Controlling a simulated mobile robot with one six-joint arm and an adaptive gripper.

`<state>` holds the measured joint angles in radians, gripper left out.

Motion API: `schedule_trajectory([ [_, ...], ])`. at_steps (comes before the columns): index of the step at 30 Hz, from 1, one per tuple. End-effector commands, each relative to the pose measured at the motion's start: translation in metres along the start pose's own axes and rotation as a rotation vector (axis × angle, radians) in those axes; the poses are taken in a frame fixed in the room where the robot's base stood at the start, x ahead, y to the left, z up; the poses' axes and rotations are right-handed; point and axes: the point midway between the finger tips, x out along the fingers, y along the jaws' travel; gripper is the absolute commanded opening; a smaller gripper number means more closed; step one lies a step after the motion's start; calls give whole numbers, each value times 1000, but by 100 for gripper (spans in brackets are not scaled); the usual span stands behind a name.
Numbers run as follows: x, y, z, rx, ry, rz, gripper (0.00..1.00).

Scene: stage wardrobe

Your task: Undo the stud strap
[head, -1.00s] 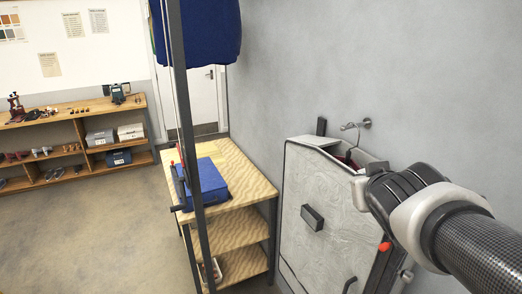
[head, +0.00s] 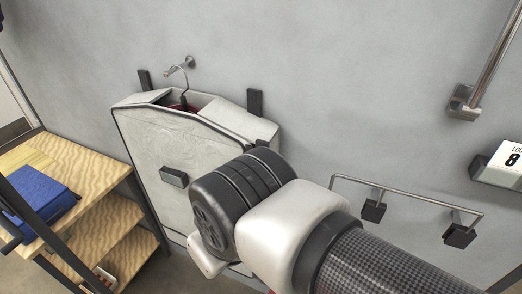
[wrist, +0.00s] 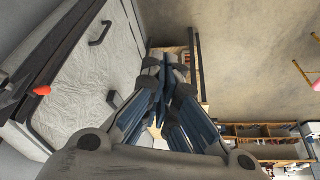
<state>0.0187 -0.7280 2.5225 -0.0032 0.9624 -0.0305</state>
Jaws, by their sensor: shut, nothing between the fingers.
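A pale grey case (head: 150,150) with dark edging hangs on the wall in the head view, a hook and hanger at its top. It also fills the left of the wrist view (wrist: 85,85), where dark strap-like bands (wrist: 45,55) run along its edge. A small orange-red tab (wrist: 41,90) shows beside these bands; I cannot tell if it belongs to the stud strap. No stud is clear. My gripper (wrist: 165,75) is shut and empty, apart from the case front. In the head view my arm hides the gripper and the case's lower right.
A wooden shelf table (head: 85,165) with a blue box (head: 35,200) stands left of the case. A metal rail (head: 400,190) and a sign (head: 500,165) are on the wall at right. Open floor and shelving (wrist: 260,140) show in the wrist view.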

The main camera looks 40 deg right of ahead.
Motion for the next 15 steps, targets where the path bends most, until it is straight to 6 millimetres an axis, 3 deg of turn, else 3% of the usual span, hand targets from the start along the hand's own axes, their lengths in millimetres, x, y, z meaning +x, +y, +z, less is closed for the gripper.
schedule_trajectory([
  [1,-13,5,-12,-6,-15,8,0],
  [10,-58,40,-60,-88,-141,39,0],
  [15,-91,74,-97,-148,-248,38,0],
])
